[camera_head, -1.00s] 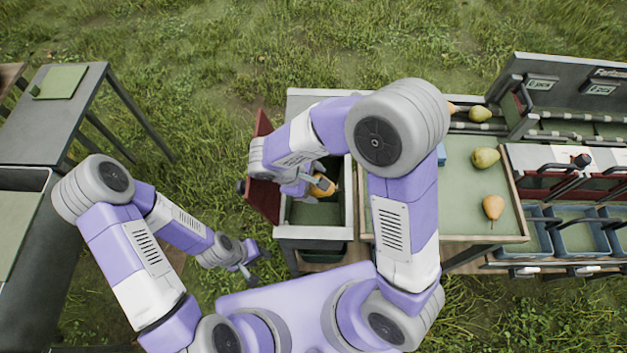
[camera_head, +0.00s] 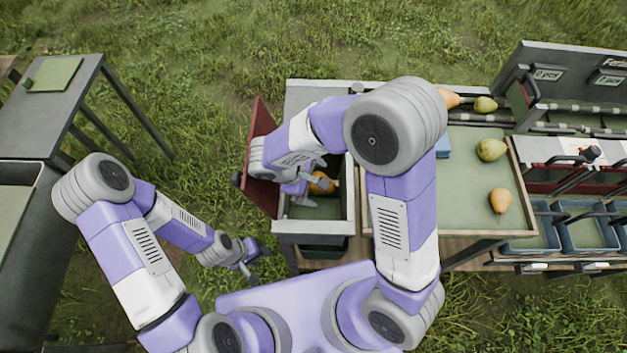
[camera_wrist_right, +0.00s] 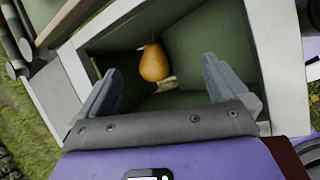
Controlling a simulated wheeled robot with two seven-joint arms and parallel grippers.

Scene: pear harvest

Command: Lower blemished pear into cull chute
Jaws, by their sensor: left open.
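An orange-brown pear (camera_head: 322,183) lies inside the green-lined cull chute (camera_head: 349,205). In the right wrist view the pear (camera_wrist_right: 154,62) rests near the chute's back wall, beyond my fingers. My right gripper (camera_head: 305,183) reaches into the chute opening from above; the wrist view shows its fingers (camera_wrist_right: 160,76) wide apart, with a gap on both sides of the pear. The red lid (camera_head: 262,150) stands open at the chute's left. My left gripper (camera_head: 250,264) is open and empty over the grass, left of the chute.
Blue crates (camera_head: 545,240) stand further right. A dark table (camera_head: 50,115) stands at the left. My right arm hides part of the bench.

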